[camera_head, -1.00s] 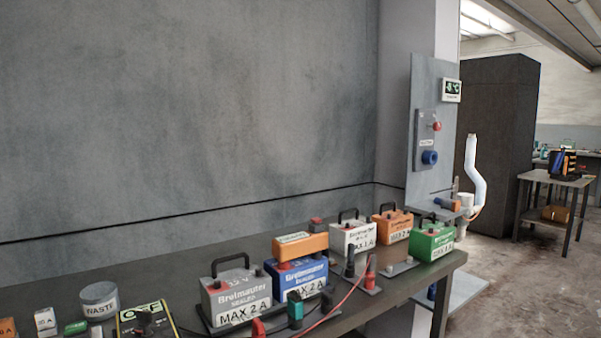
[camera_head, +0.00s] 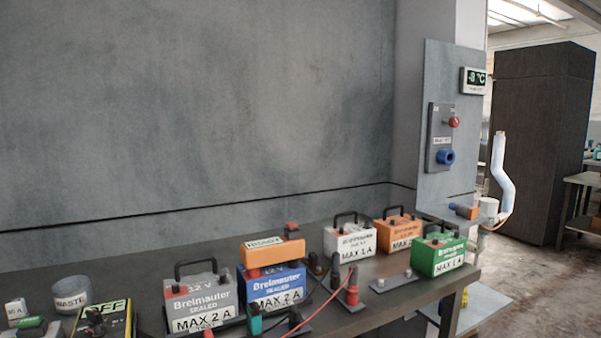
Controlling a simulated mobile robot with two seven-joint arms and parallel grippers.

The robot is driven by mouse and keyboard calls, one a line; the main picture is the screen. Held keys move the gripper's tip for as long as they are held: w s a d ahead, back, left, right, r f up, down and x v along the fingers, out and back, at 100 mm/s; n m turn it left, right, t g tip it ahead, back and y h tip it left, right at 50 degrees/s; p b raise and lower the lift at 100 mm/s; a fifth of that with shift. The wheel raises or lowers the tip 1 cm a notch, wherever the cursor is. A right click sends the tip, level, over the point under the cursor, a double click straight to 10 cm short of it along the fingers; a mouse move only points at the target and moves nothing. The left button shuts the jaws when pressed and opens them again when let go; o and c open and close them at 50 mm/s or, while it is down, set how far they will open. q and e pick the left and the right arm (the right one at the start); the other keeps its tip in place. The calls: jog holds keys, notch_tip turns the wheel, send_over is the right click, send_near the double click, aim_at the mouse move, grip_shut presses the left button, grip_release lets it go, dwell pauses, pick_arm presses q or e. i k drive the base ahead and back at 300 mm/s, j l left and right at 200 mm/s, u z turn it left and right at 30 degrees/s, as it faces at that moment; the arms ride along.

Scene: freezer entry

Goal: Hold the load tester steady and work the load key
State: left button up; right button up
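Neither of my grippers shows in the head view. I cannot tell for sure which thing is the load tester. A flat orange box (camera_head: 273,251) with a white label sits on top of or just behind the blue battery (camera_head: 276,288), marked MAX 2 A. A small dark block with a red top (camera_head: 291,228) stands behind the orange box. A dark box with a yellow edge (camera_head: 104,318) reads OFF and has a black knob, at the lower left. No load key can be made out.
A grey battery (camera_head: 200,303), white battery (camera_head: 349,241), orange battery (camera_head: 397,233) and green battery (camera_head: 438,256) stand on the bench (camera_head: 388,308). Red and black posts (camera_head: 352,287) stand among cables. A wall panel (camera_head: 441,190) carries a display, red knob and blue ring.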

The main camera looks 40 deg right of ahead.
aim_at(292, 227)
jog(key=k+l, duration=0.1)
jog(key=l, duration=0.35)
jog(key=k+l+u, duration=0.1)
jog(key=l, duration=0.35)
jog(key=k+l, duration=0.15)
jog(key=l, duration=0.3)
jog(key=k+l, duration=0.1)
jog(key=l, duration=0.35)
jog(key=u, duration=0.05)
